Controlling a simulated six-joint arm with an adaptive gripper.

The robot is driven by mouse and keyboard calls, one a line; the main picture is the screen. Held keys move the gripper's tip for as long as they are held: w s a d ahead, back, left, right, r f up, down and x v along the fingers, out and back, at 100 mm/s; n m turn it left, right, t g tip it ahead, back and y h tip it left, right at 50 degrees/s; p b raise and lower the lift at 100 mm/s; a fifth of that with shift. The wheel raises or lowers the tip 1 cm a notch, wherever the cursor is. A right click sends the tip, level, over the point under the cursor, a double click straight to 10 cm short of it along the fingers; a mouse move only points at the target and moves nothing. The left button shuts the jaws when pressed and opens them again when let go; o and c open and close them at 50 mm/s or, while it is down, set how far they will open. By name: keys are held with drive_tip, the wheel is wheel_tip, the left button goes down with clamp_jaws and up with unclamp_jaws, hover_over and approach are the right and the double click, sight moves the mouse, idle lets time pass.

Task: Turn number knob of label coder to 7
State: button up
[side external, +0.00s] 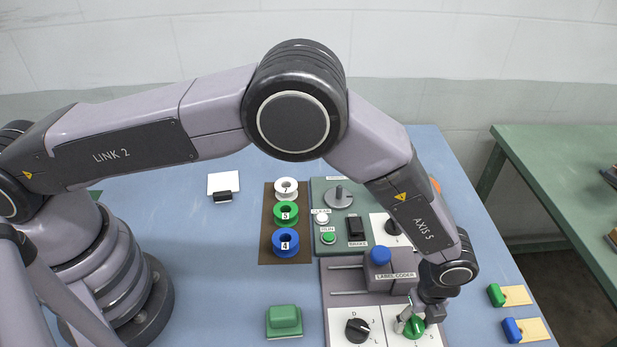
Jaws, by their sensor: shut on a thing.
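The label coder (345,282) is a grey unit with a blue-topped post (380,257) and a white front panel. A black letter knob (357,330) is on the panel's left, with a D above it. A green knob (415,330), which appears to be the number knob, is on the right. My gripper (411,322) reaches down over the green knob and is shut on it. My fingers and wrist cover part of the knob, and its numbers and setting cannot be read.
Behind the coder stands a green panel (328,256) with a lever, buttons and a black switch (355,228). Numbered spools (285,243) stand on a brown mat left of it. A green block (284,320) sits front left. Green and blue tagged pieces (513,329) lie at right.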

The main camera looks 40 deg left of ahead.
sight(415, 322)
drive_tip(key=shift+f, duration=0.1)
idle(0.3)
drive_tip(key=o, duration=1.2)
drive_tip(key=shift+c, duration=0.2)
wheel_tip(415, 322, up, 12)
